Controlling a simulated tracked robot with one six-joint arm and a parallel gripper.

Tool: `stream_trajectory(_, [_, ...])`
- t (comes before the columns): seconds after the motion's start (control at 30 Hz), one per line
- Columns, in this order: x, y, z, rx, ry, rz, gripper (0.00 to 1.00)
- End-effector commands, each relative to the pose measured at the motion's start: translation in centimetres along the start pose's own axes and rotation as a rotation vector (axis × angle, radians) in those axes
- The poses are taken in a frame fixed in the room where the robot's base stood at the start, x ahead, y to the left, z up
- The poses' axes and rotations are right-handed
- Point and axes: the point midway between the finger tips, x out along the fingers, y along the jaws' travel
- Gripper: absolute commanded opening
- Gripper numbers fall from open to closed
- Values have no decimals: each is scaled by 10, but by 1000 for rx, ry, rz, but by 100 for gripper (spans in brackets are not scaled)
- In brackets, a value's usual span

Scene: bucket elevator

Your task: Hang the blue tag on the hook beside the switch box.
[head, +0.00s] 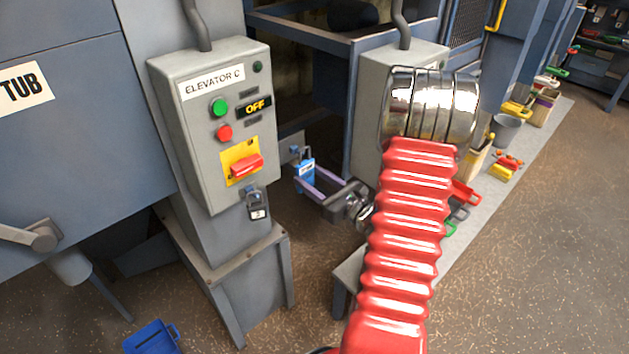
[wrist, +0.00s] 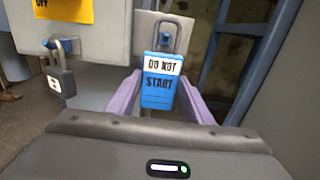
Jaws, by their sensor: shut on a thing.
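The blue tag (head: 306,172), marked DO NOT START in the wrist view (wrist: 159,92), is upright between the purple fingers of my gripper (head: 312,177), shut on it. Its grey loop stands above it. The blue hook (wrist: 165,38) is on a grey plate (wrist: 145,27) beside the switch box (head: 205,135), and shows through the loop's opening. I cannot tell whether the loop is around the hook or only in front of it. The switch box reads ELEVATOR C and OFF.
A padlock (head: 257,205) hangs on the box's lower front, left of the tag in the wrist view (wrist: 61,78). A second grey box (head: 374,100) stands behind my arm. A blue bin (head: 152,338) is on the floor. Bare floor lies to the right.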

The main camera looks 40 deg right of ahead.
Motion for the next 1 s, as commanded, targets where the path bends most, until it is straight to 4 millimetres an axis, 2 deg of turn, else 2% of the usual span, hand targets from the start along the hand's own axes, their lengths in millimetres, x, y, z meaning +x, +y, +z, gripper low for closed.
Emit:
stream_trajectory(0.63, [19,1,0,0,-1,2,24])
stream_trajectory(1.0, [21,1,0,1,-1,1,24])
